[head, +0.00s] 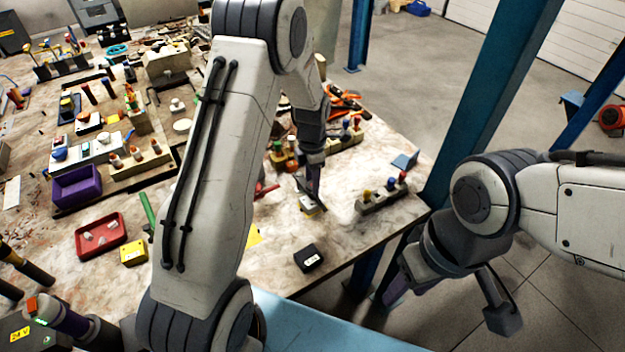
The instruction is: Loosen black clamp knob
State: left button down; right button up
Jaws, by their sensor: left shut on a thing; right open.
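My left gripper (313,188) points down over the right part of the workbench (285,225). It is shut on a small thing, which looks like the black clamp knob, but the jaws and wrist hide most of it. A small block with pale and yellow faces (308,206) shows right below these fingers. My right gripper (394,293) is open and empty. It hangs low, off the bench's right edge and apart from everything on it.
A small black box (308,258) lies in front of my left gripper. A rack with coloured knobs (383,193) stands to its right, near the bench edge. A red tray (101,237), a purple bin (77,184) and many tools crowd the left. A blue post (490,100) rises beyond the edge.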

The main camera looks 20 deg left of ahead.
pick_arm(q)
jog(key=shift+s+f+n, duration=0.15)
jog(key=shift+n, duration=0.95)
jog(key=shift+c, duration=2.4)
grip_release()
jog(key=shift+r, duration=0.2)
notch_tip(320, 180, up, 10)
jog(key=b, duration=0.2)
jog(key=shift+d+r, duration=0.1)
